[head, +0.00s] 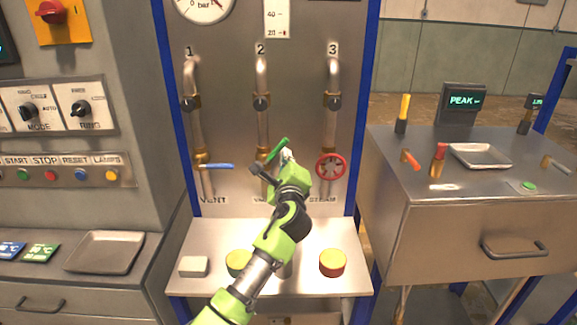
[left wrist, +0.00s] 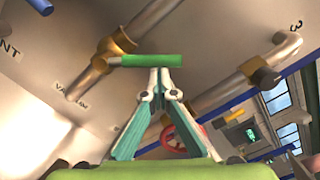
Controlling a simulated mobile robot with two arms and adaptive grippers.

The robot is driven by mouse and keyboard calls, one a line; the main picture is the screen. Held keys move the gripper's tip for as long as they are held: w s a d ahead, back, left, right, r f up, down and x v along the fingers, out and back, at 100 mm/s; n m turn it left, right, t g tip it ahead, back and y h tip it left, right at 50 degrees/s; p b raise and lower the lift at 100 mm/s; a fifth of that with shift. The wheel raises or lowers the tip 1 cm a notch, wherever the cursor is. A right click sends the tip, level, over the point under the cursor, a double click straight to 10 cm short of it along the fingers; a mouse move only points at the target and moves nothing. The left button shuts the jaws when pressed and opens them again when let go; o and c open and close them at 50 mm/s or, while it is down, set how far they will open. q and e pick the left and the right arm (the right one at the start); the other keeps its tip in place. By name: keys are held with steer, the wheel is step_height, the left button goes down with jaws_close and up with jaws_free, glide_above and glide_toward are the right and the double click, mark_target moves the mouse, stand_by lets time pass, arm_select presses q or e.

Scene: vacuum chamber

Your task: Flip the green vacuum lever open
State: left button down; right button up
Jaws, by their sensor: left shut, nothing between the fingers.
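The green vacuum lever (head: 277,149) is on the middle pipe, marked 2, of the upright panel. It slants up to the right in the head view. My left gripper (head: 286,156) is shut and empty, at the lever's right side. In the left wrist view the green lever (left wrist: 152,60) lies across just beyond the shut fingertips (left wrist: 159,74). I cannot tell whether they touch it. My arm and gripper cover the lower part of pipe 2 and part of its label. My right gripper is in neither view.
A blue lever (head: 218,166) on the vent pipe is to the left, and a red steam handwheel (head: 331,167) is close on the right. A steel cabinet (head: 450,225) stands at right.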

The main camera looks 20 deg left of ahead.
arm_select(q)
steer(key=n, duration=0.1)
steer(key=a+r+n, duration=0.2)
steer(key=shift+s+n, duration=0.25)
steer(key=shift+n, duration=0.15)
steer(key=shift+s+a+r+n+p, duration=0.25)
steer(key=shift+a+n, duration=0.4)
steer(key=shift+n, duration=0.3)
steer(key=shift+s+a+r+n+p, duration=0.1)
steer(key=shift+a+r+n, duration=0.1)
steer(key=shift+a+n, duration=0.6)
steer(key=shift+d+n, duration=0.2)
steer(key=shift+n, duration=0.05)
